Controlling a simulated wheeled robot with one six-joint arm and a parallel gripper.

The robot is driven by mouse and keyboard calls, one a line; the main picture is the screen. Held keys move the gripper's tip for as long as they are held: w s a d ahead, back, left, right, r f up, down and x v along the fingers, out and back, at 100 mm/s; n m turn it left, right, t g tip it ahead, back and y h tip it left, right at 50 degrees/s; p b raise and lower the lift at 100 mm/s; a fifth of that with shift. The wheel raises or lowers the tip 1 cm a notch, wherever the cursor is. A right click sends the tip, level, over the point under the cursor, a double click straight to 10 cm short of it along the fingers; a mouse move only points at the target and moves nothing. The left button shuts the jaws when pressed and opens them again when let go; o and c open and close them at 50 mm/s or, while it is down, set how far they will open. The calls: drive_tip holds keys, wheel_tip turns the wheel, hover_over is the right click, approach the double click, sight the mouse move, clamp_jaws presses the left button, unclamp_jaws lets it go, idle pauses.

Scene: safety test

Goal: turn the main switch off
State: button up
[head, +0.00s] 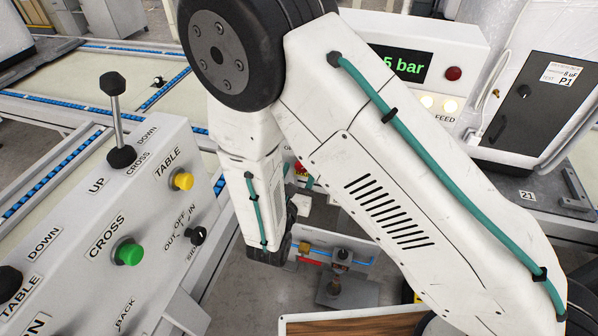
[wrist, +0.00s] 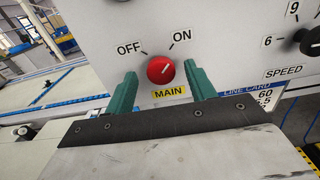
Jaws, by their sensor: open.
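The main switch (wrist: 160,70) is a round red knob on a light panel in the wrist view. Its white mark points up and right, toward the ON label (wrist: 182,36). The OFF label (wrist: 129,48) is at its upper left, and a yellow MAIN label (wrist: 169,93) is below it. My gripper (wrist: 162,74) is open, with one green finger left of the knob and one right of it in the picture. Whether either finger touches the knob, I cannot tell. In the head view my arm hides most of the gripper and the switch area.
A black SPEED knob (wrist: 312,41) is on the same panel to the right. In the head view a control box with a black lever (head: 113,84), a green button (head: 129,252) and a yellow button (head: 183,181) stands at the left. A pressure display (head: 402,64) is behind my arm.

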drive_tip(key=shift+w+d, duration=0.2)
drive_tip(key=shift+w, duration=0.25)
drive_tip(key=c, duration=1)
drive_tip(key=shift+o, duration=0.3)
